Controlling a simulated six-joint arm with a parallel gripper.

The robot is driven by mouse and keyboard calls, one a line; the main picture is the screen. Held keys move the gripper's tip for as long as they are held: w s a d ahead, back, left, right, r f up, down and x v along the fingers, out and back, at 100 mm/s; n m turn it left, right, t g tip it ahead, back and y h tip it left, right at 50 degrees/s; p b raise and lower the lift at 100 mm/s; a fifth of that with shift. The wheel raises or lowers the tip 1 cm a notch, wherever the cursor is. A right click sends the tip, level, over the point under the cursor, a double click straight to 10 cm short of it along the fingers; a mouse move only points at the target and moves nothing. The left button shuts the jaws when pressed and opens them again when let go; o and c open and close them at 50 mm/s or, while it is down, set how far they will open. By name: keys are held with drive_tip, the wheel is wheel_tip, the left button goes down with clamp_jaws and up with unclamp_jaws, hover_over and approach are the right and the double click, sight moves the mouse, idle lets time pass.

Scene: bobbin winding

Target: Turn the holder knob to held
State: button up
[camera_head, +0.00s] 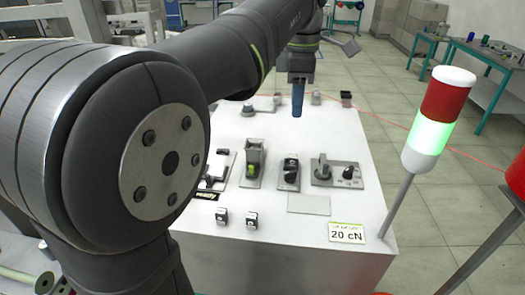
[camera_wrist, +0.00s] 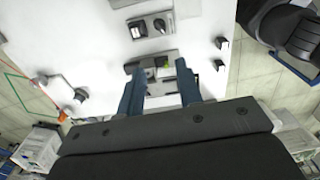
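My gripper (camera_head: 297,112) hangs above the far part of the white table in the head view, well above its top. In the wrist view its two blue fingers (camera_wrist: 160,72) stand apart with nothing gripped between them. A grey plate with a black knob (camera_head: 347,173) and an upright grey lever sits at the right of the device row. A smaller plate with a black device (camera_head: 291,166) is to its left. I cannot tell which carries the holder knob. The wrist view shows a plate with black knobs (camera_wrist: 150,28) beyond the fingertips.
A grey fixture with a green part (camera_head: 252,168) stands left of the black device. Two small black-and-white blocks (camera_head: 237,219) and a "20 cN" sign (camera_head: 346,232) are near the front edge. A signal tower (camera_head: 434,120), lit green, rises at the right.

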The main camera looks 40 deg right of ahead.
drive_tip(key=m, duration=3.1)
approach(291, 171)
wheel_tip(291, 171, down, 9)
drive_tip(key=shift+s+f, duration=0.1)
clamp_jaws()
